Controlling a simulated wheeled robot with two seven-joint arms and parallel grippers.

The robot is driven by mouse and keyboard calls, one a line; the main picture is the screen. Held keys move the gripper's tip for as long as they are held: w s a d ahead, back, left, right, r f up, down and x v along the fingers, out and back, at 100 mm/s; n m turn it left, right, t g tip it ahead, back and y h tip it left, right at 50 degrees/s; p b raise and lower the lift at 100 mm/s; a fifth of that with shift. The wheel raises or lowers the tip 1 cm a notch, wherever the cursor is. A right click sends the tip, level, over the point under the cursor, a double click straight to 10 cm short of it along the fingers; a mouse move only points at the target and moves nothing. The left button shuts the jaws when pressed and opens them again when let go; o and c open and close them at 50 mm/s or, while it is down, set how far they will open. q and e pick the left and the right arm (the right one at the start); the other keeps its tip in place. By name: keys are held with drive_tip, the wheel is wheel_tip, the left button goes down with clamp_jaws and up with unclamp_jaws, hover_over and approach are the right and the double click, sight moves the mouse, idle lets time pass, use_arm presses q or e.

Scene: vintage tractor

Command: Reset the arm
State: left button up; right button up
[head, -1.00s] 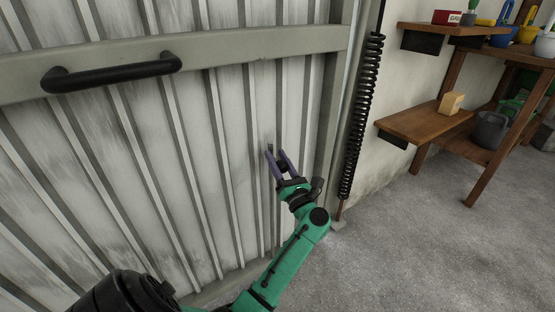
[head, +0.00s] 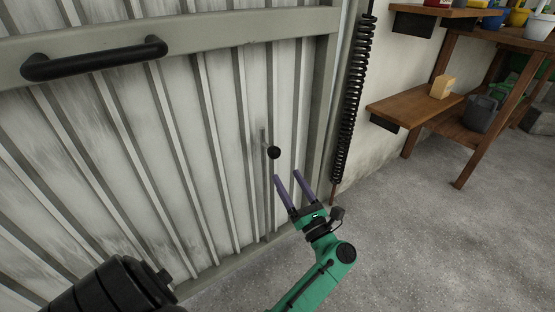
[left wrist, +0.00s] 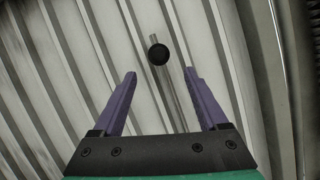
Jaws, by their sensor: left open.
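My left gripper (head: 286,181) is on the green arm in the head view. Its two purple fingers are apart with nothing between them. It is just below and right of a black round knob (head: 273,152) on the ribbed metal door (head: 225,130). In the left wrist view the knob (left wrist: 158,54) is ahead of the open fingers (left wrist: 158,88), apart from them, on a thin metal rod. My right gripper is not in view.
The door has a black bar handle (head: 95,60) at upper left. A black coiled spring (head: 352,100) hangs along the door's right edge. Wooden shelves (head: 410,108) with a yellowish block (head: 442,87) and a dark can (head: 482,113) stand at right. The concrete floor (head: 410,240) is clear at lower right.

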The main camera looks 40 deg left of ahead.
use_arm(q)
drive_tip(key=shift+v, duration=1.3)
